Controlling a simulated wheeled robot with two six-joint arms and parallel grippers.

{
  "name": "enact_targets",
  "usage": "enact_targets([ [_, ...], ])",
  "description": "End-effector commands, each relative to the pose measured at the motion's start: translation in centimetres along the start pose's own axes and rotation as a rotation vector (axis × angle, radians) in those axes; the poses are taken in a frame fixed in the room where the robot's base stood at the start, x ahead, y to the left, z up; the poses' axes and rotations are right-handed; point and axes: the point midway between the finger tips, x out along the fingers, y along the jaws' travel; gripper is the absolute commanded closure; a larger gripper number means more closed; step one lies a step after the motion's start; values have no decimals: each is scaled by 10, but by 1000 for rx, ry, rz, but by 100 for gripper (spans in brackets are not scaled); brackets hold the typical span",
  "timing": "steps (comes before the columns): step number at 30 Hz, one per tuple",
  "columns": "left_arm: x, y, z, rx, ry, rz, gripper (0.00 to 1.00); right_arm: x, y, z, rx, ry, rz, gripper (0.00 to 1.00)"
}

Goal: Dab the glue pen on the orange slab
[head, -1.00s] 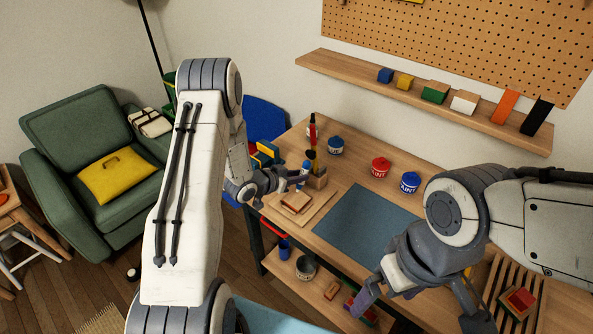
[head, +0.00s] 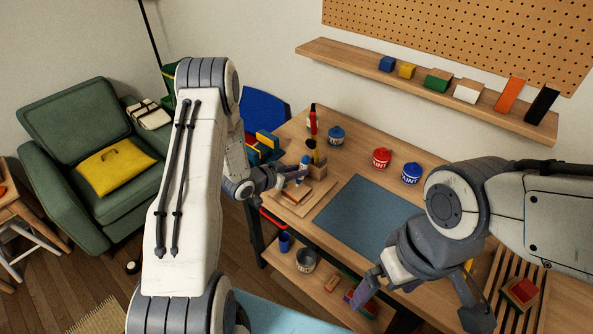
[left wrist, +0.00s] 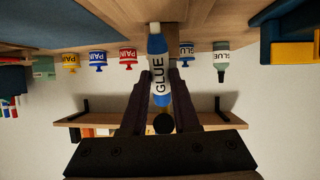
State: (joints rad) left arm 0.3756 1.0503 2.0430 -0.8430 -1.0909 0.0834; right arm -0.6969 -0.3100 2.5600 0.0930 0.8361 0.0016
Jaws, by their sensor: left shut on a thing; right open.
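My left gripper (head: 300,178) is shut on the glue pen (left wrist: 158,75), a blue and white tube marked GLUE. In the head view it is above the small stack of boards at the table's left end. A brownish slab (head: 287,194) lies on a pale board there, partly under my gripper. In the left wrist view the pen's white tip is close to a wooden surface; I cannot tell if it touches. An orange slab (head: 510,94) leans on the wall shelf, far from both grippers. My right gripper (head: 420,304) is open and empty at the table's front right.
Red (head: 381,158) and blue (head: 411,173) paint cans stand at the back. A blue-grey mat (head: 365,215) lies clear in the middle. A slatted rack (head: 508,300) is at right.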

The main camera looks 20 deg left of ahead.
Motion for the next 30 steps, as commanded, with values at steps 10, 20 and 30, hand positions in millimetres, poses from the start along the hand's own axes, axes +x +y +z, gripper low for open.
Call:
enact_targets([
  [10, 0, 0, 0, 0, 0, 0, 100, 0, 0, 0, 0, 0, 0, 0],
  [20, 2, 0, 4, 0, 0, 0, 100, 4, 0, 0, 0, 0, 0, 0],
  [30, 4, 0, 8, 0, 0, 0, 100, 7, 0, 0, 0, 0, 0, 0],
])
